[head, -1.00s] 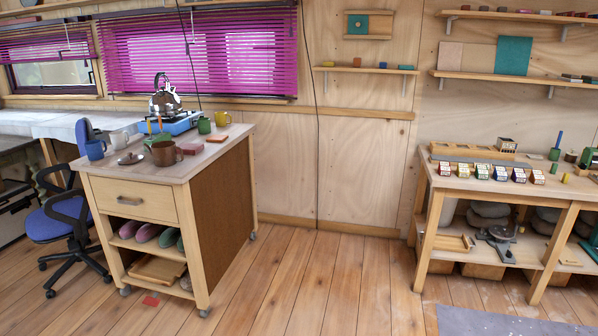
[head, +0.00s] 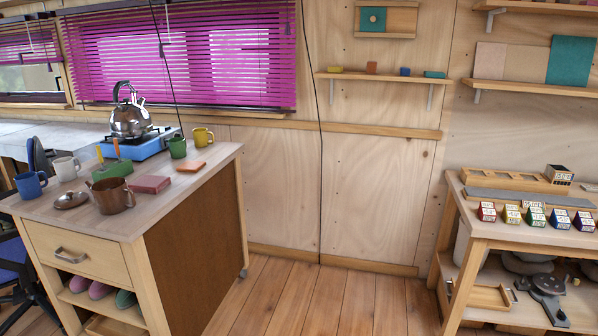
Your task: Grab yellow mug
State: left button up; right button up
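The yellow mug (head: 203,138) stands upright near the far right corner of the wooden cabinet top (head: 205,178). A green mug (head: 177,147) stands just left of it, in front of the blue stove (head: 148,146). Neither of my grippers is in view.
A kettle (head: 130,120) sits on the stove. A workbench (head: 470,225) stands at right. The floor (head: 310,295) between is clear.

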aim_at(201, 137)
jog(key=i, duration=3.55)
jog(key=u, duration=0.45)
